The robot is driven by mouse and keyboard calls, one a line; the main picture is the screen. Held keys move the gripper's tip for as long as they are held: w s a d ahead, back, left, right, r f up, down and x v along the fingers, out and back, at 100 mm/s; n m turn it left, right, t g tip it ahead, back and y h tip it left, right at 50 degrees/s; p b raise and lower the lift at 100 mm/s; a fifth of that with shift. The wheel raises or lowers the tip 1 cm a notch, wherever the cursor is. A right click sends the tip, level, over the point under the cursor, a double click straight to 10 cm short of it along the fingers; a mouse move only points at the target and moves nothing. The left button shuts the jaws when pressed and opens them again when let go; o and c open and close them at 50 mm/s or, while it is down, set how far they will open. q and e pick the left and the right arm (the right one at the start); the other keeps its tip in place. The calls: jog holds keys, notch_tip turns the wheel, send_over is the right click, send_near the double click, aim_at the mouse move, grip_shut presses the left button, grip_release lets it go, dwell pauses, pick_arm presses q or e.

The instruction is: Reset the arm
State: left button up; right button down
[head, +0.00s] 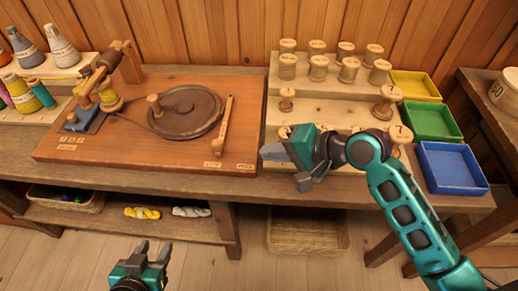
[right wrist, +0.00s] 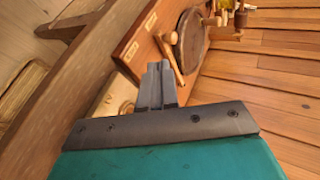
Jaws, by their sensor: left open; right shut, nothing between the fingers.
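My right arm, teal and grey, comes in from the right in the head view, and its gripper (head: 283,165) is over the front of the workbench, by the front left edge of the spool rack (head: 268,115). The right gripper is shut and empty; its closed fingers show in the right wrist view (right wrist: 157,85). My left gripper (head: 153,250) is low at the bottom of the head view, in front of the bench over the floor. Its two fingers are apart with nothing between them.
A wooden winding board (head: 130,145) with a round dark disc (head: 187,112) sits left of the rack. Yellow (head: 416,86), green (head: 432,122) and blue (head: 451,168) trays stand to the right. Several wooden spools stand on the rack. A shelf below holds yarn (head: 143,213); a wicker basket (head: 308,236) stands beneath.

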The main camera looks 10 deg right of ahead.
jog(key=shift+s+d+r, duration=0.15)
dwell(0.4)
jog(key=s+d+f+n+g+h, duration=0.25)
jog(key=s+d+n+h, duration=0.2)
jog(key=s, duration=0.45)
jog(key=s+d+f+n+g+h, duration=0.1)
jog(key=s+d+f+n+h, duration=0.35)
jog(key=s, duration=0.35)
jog(key=w+a+f+n+t+y, duration=0.1)
jog(key=w+a+f+t+y, duration=0.1)
jog(key=w+f+t, duration=0.5)
jog(key=shift+a+f, duration=0.25)
jog(key=shift+f, duration=0.5)
